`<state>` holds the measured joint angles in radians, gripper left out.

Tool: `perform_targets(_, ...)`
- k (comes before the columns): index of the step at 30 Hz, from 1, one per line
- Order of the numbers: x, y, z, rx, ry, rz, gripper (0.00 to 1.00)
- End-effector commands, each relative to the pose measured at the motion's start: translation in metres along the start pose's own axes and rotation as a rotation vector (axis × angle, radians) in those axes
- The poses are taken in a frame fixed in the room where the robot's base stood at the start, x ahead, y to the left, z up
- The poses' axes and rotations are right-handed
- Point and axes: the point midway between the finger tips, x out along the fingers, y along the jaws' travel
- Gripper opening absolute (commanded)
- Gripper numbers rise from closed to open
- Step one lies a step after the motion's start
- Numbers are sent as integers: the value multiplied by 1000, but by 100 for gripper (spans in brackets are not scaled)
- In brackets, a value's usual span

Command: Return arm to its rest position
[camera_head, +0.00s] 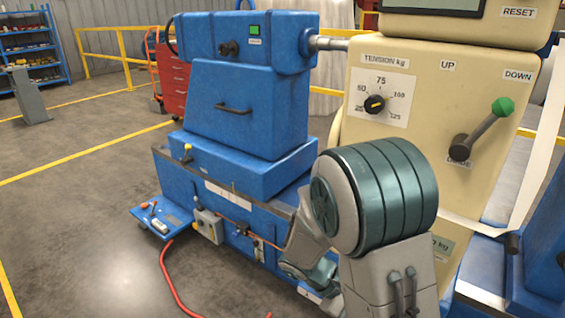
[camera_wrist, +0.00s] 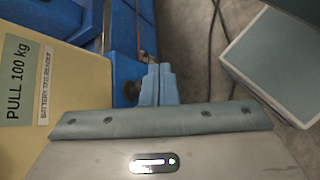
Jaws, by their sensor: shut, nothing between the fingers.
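My arm (camera_head: 385,205) stands folded in front of the blue rotor stand and the cream control panel (camera_head: 400,60) in the head view. Its large teal-banded joint covers the lower left of the panel. My gripper's fingers are hidden behind the arm there. In the wrist view my gripper (camera_wrist: 160,70) shows its fingers together and empty, pointing away from the camera. The cream panel, with a "PULL 100 kg" label (camera_wrist: 18,80), lies left of the fingers. Blue stand parts (camera_wrist: 128,35) lie beyond the fingers; I cannot tell the gap.
The blue stand (camera_head: 245,110) fills the middle. The tension dial (camera_head: 375,104) and green-knobbed lever (camera_head: 480,130) are on the panel. A small blue tray (camera_head: 160,228) juts out low at left. A red hose (camera_head: 170,280) lies on the floor. Open floor (camera_head: 75,230) is at left.

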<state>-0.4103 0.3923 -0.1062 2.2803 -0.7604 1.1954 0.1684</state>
Motion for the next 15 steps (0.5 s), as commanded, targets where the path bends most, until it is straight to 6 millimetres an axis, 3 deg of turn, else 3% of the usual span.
perform_targets(1, -11, 6, 19, 48, 39, -56, 0)
perform_targets(3, -21, 7, 36, 104, 89, -129, 0)
perform_targets(15, -87, 15, 121, 443, 414, -481, 0)
